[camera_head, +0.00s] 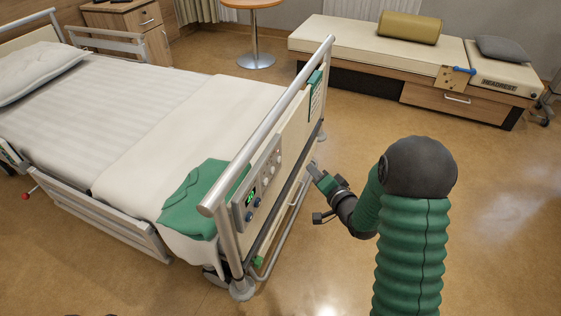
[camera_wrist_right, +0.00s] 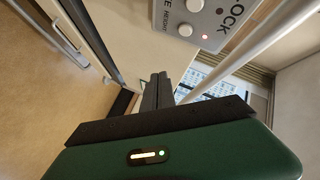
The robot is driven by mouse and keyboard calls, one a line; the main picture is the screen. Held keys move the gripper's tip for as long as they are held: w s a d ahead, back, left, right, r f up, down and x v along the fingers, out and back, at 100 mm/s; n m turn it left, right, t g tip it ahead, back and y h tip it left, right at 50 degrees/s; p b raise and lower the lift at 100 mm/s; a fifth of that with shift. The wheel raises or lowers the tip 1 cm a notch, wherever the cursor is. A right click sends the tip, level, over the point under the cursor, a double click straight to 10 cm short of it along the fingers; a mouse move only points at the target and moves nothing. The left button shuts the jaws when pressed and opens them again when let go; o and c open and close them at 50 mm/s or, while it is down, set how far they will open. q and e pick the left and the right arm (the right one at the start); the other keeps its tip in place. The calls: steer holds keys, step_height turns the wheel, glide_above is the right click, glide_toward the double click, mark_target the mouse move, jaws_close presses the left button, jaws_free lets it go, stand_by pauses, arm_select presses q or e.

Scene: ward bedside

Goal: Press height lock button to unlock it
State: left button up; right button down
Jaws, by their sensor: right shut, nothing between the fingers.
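The control panel (camera_head: 257,185) is on the outer face of the bed's footboard, with a lit green display, knobs and several round buttons. In the right wrist view the panel (camera_wrist_right: 222,20) shows upside down at the top, with lettering that reads "HEIGHT" and "LOCK". A round white button (camera_wrist_right: 185,30) sits beside the "HEIGHT" lettering, and a small red light (camera_wrist_right: 204,36) glows close to it. My right gripper (camera_head: 313,170) is shut and empty, to the right of the panel. Its fingertips (camera_wrist_right: 157,78) are apart from the buttons. My left gripper is not in view.
The bed's metal end rail (camera_head: 270,120) runs above the panel. A lower rail (camera_head: 287,225) runs along the footboard. A green cloth (camera_head: 190,205) lies over the bed corner. A bench (camera_head: 350,42) stands at the back right. The floor right of the bed is clear.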

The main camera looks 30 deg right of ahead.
mark_target(278, 159)
steer(key=w+a, duration=0.4)
steer(key=w, duration=0.1)
steer(key=shift+a+b, duration=0.3)
steer(key=shift+a+r, duration=0.1)
steer(key=shift+a, duration=0.05)
stand_by(1.6)
steer(key=shift+w+a, duration=0.2)
steer(key=shift+w, duration=0.1)
steer(key=shift+w+a, duration=0.3)
stand_by(0.7)
steer(key=shift+s+d+r, duration=0.1)
steer(key=shift+s+d+p, duration=0.35)
steer(key=shift+s+d, duration=0.1)
steer(key=shift+s, duration=0.1)
steer(key=shift+d, duration=0.1)
